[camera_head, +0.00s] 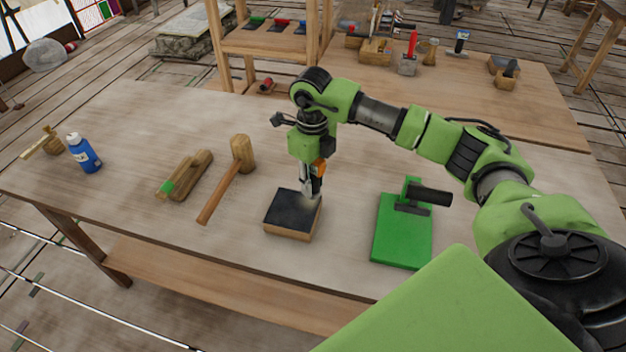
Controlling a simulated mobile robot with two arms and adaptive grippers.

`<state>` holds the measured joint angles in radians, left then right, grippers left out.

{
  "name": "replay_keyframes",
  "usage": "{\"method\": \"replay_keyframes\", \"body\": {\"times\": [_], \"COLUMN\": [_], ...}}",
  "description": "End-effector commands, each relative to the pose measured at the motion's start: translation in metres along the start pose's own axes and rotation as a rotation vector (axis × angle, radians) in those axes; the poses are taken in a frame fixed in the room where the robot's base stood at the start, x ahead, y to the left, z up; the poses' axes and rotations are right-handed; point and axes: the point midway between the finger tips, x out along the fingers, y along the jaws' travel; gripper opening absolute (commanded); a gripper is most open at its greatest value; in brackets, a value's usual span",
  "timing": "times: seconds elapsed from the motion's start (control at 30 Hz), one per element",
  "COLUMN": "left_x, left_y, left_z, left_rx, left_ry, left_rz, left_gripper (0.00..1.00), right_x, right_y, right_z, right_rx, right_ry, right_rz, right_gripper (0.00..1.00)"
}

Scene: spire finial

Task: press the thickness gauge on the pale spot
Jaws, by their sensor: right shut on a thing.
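My right gripper (311,183) points down over the right part of a dark-topped block with wooden sides (292,213). It is shut on a small orange and grey tool, which I take for the thickness gauge (319,168); the fingers hide much of it. A pale spot (311,202) shows on the block's dark top, right under the gripper. The tool's lower end is at or just above this spot; I cannot tell whether it touches. My left gripper is not in view.
A wooden mallet (241,155), a wooden block tool (184,176) and a blue bottle (84,153) lie or stand to the left. A green plate with a black-handled tool (402,233) is to the right. Another table with tools (460,95) is behind.

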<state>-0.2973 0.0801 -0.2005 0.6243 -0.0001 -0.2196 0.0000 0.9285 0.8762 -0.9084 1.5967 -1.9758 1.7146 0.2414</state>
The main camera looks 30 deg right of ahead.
Motion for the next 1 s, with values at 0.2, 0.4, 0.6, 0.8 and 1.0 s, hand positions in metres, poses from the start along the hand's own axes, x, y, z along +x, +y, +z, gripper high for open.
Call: {"method": "replay_keyframes", "body": {"times": [0.2,0.4,0.6,0.8,1.0], "left_x": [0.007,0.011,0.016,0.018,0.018], "left_y": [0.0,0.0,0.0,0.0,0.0], "left_z": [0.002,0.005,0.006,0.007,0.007], "left_rx": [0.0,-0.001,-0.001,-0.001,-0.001], "left_ry": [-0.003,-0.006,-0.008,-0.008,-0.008], "left_rz": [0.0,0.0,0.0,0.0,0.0], "left_gripper": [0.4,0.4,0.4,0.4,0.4], "right_x": [0.008,0.014,0.02,0.024,0.023], "right_y": [0.0,0.0,0.0,0.0,0.0], "right_z": [0.0,0.0,0.0,0.0,0.0], "right_rx": [0.0,0.0,0.0,0.0,0.0], "right_ry": [0.0,0.0,0.0,-0.001,0.0], "right_rz": [0.0,0.0,0.0,0.0,0.0], "right_gripper": [0.0,0.0,0.0,0.0,0.0]}}
